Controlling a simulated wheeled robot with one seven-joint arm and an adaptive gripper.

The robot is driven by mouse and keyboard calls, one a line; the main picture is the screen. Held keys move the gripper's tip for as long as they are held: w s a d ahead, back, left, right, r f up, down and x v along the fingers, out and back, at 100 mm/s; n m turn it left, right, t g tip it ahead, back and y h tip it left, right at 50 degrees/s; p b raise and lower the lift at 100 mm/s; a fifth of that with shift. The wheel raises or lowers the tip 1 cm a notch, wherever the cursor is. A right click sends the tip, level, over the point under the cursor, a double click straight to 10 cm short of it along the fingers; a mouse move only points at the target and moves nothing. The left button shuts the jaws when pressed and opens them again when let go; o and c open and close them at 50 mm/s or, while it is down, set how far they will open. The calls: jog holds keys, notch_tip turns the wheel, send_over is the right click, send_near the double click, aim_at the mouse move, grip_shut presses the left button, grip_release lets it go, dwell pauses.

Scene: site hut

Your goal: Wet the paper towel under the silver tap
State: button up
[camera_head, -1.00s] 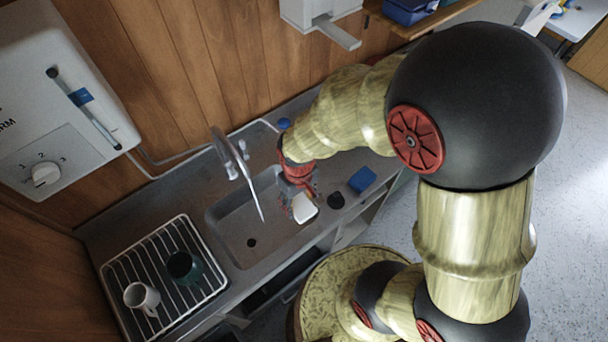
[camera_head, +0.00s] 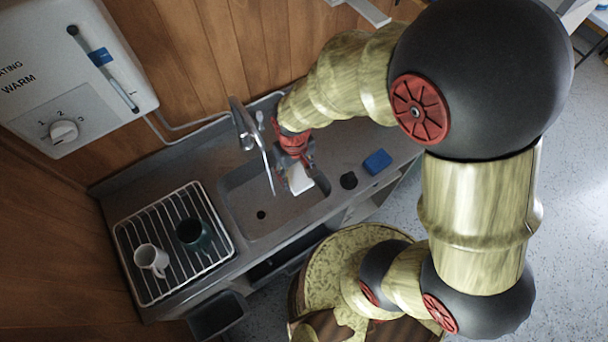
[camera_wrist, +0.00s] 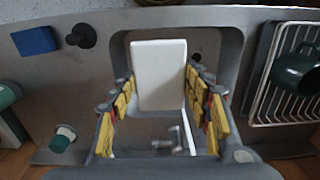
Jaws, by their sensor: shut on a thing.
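The paper towel (camera_head: 300,180) is a white folded pad, held over the right part of the grey sink (camera_head: 245,208). It shows in the wrist view as a white rectangle (camera_wrist: 158,72) between the yellow-padded fingers. My gripper (camera_head: 295,164), also in the wrist view (camera_wrist: 160,92), is shut on it. The silver tap (camera_head: 258,148) rises behind the sink, and its curved spout reaches forward just left of the towel in the head view. The tap shows low in the wrist view (camera_wrist: 178,138).
A drying rack (camera_head: 150,285) with a white mug (camera_head: 151,260) and a dark green mug (camera_head: 193,235) is left of the sink. A blue sponge (camera_head: 377,161) and a black stopper (camera_head: 348,181) lie right. A white water heater (camera_head: 75,75) hangs at upper left.

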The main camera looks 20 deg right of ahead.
aim_at(311, 182)
jog(key=w+a+f+b, duration=0.1)
jog(key=w+a, duration=0.4)
jog(key=a, duration=0.1)
jog(key=shift+w+f+b, duration=0.15)
jog(key=shift+f+b, duration=0.2)
jog(key=shift+a, duration=0.1)
dwell(0.6)
jog(key=shift+s+d+p, duration=0.25)
jog(key=shift+s+d, duration=1.1)
jog(key=shift+d, duration=0.2)
jog(key=shift+s+d+p, duration=0.2)
jog(key=shift+s+d, duration=1.1)
jog(key=shift+d, duration=0.2)
jog(key=shift+s+d+r+p, duration=0.2)
jog(key=shift+d+r+p, duration=0.1)
jog(key=shift+r+p, duration=0.15)
jog(key=shift+s+d+r+p, duration=1.4)
jog(key=shift+s+d+r, duration=0.05)
jog(key=shift+d+r, duration=0.15)
